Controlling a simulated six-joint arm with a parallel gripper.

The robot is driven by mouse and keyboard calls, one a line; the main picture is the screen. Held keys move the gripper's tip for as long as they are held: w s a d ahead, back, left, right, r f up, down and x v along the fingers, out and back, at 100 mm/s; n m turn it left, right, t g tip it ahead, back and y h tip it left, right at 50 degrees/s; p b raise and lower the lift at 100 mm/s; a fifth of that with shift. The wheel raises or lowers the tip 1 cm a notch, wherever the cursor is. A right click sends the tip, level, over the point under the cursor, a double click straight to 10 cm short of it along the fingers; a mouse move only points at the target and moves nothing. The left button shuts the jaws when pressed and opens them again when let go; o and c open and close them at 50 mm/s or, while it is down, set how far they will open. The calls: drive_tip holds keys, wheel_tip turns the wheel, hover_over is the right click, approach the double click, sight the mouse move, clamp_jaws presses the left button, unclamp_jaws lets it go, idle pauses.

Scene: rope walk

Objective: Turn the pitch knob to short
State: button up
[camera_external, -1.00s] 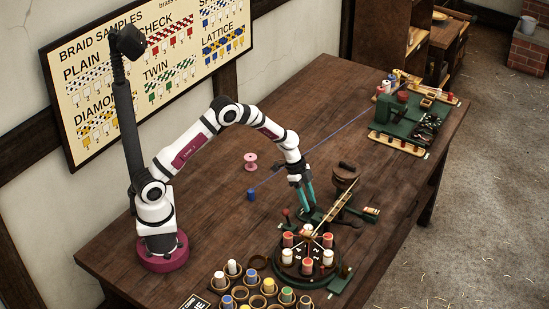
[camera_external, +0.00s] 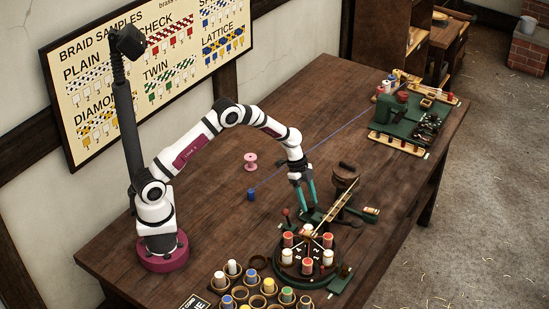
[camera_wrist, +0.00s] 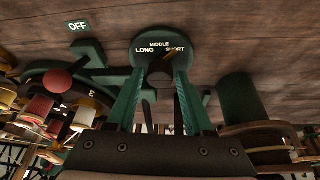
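The pitch dial is a round dark-green plate (camera_wrist: 160,36) in the wrist view, lettered LONG at left, MIDDLE at top and SHORT at right. At its near edge sits a dark knob (camera_wrist: 160,68) with a thin yellowish mark that leans right beside the SHORT lettering. My gripper (camera_wrist: 162,72) has its two green fingers on either side of the knob; I cannot tell whether they press on it. In the external view my gripper (camera_external: 309,207) points down over the green machine, its fingers visibly apart, and the dial is too small to make out.
A red-knobbed lever (camera_wrist: 57,81) and an OFF label (camera_wrist: 78,26) are left of the dial. A green cylinder (camera_wrist: 241,98) stands close at right. The bobbin carousel (camera_external: 307,271) is in front of my gripper. A pink spool (camera_external: 251,161) stands on the open table.

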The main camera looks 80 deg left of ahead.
drive_tip(key=v, duration=1.6)
drive_tip(key=shift+f, duration=0.15)
drive_tip(key=s+d+r+n+g+y, duration=0.15)
drive_tip(key=s+d, duration=0.25)
drive_tip(key=s, duration=0.4)
drive_tip(key=s+d+r+n+y, duration=0.1)
drive_tip(key=s+d+r, duration=0.25)
drive_tip(key=s, duration=0.35)
drive_tip(key=s+d+r+n+g+y, duration=0.15)
drive_tip(key=s+d, duration=0.25)
drive_tip(key=s, duration=0.4)
drive_tip(key=s+f+n+y, duration=0.1)
drive_tip(key=s+f, duration=0.1)
drive_tip(key=s, duration=0.8)
drive_tip(key=shift+s+a, duration=0.3)
drive_tip(key=shift+a, duration=0.1)
drive_tip(key=shift+f, duration=0.1)
